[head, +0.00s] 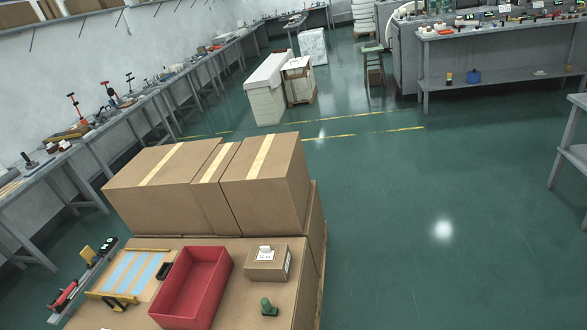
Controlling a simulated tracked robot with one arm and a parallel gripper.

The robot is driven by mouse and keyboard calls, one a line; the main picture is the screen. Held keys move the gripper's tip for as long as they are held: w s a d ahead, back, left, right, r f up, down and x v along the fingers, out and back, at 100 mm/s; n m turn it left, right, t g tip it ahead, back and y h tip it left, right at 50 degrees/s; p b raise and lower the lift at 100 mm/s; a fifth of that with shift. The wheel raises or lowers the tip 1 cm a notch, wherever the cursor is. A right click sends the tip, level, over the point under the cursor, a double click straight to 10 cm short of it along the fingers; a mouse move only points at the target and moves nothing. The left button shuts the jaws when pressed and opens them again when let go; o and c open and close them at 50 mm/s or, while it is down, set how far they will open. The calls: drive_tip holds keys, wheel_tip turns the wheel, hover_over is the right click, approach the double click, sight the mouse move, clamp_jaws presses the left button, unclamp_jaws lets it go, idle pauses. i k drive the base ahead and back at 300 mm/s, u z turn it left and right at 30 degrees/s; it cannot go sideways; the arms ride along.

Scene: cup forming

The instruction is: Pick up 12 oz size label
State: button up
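No thing here can be read as the 12 oz size label; print is too small at this distance. A small brown box (265,265) sits on the cardboard surface near the bottom middle. A small white label-like piece (265,250) is on its top, and white patches with dark marks show on its sides. A yellow-edged board with pale blue strips (132,272) lies to the left, its markings unreadable. My gripper is not in view.
Large taped cartons (170,180) rise behind. Benches with tools line the left wall. Green floor (400,220) is clear at right.

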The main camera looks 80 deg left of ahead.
sight(265, 252)
drive_tip(key=i, duration=0.9)
drive_tip(key=u, duration=2.75)
drive_tip(key=i, duration=0.5)
